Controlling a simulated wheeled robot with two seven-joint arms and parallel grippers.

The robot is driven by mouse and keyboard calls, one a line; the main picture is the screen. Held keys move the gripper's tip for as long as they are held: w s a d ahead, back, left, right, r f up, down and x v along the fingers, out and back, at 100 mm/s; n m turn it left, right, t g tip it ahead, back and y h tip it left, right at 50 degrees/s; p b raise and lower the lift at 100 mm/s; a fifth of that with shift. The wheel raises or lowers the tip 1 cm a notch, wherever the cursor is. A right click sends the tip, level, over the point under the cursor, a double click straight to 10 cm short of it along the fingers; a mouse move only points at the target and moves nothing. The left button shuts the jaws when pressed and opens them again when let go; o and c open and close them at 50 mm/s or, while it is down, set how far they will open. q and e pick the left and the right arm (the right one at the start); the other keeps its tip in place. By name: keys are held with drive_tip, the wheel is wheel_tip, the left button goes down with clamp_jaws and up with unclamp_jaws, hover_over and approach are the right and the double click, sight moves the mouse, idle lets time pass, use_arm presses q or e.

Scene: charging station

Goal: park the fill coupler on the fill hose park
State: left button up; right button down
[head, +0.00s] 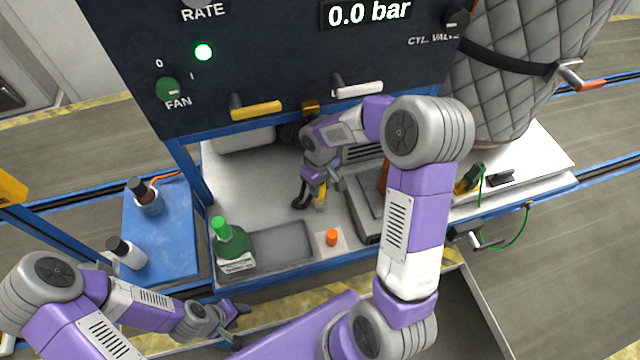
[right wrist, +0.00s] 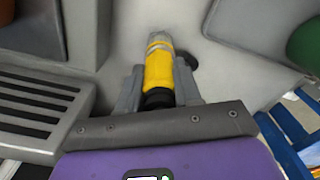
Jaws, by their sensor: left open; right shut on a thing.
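The fill coupler, a yellow body with a metal collar and black end, is between my right gripper's fingers; it shows in the right wrist view (right wrist: 158,72) and, small, in the head view (head: 321,194). My right gripper (head: 311,197) is shut on it over the grey bench; it also shows in the right wrist view (right wrist: 159,92). I cannot tell its height above the bench. I cannot pick out the fill hose park for certain; a small brass-coloured block (head: 310,107) sits at the panel's lower edge. My left gripper (head: 238,322) is open and empty at the bench's front.
A green bottle (head: 233,245) stands by a shallow grey tray (head: 283,245), with an orange cap (head: 331,237) to its right. The dark control panel (head: 240,60) overhangs the bench, with yellow (head: 256,109) and white (head: 358,89) handles. A blue side table (head: 165,235) holds two small bottles.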

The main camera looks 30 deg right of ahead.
drive_tip(key=shift+f+b, duration=0.4)
drive_tip(key=shift+f, duration=0.15)
drive_tip(key=c, duration=0.7)
unclamp_jaws()
wheel_tip(320, 180, up, 8)
drive_tip(key=shift+f+p, duration=0.2)
drive_tip(key=shift+p, duration=0.55)
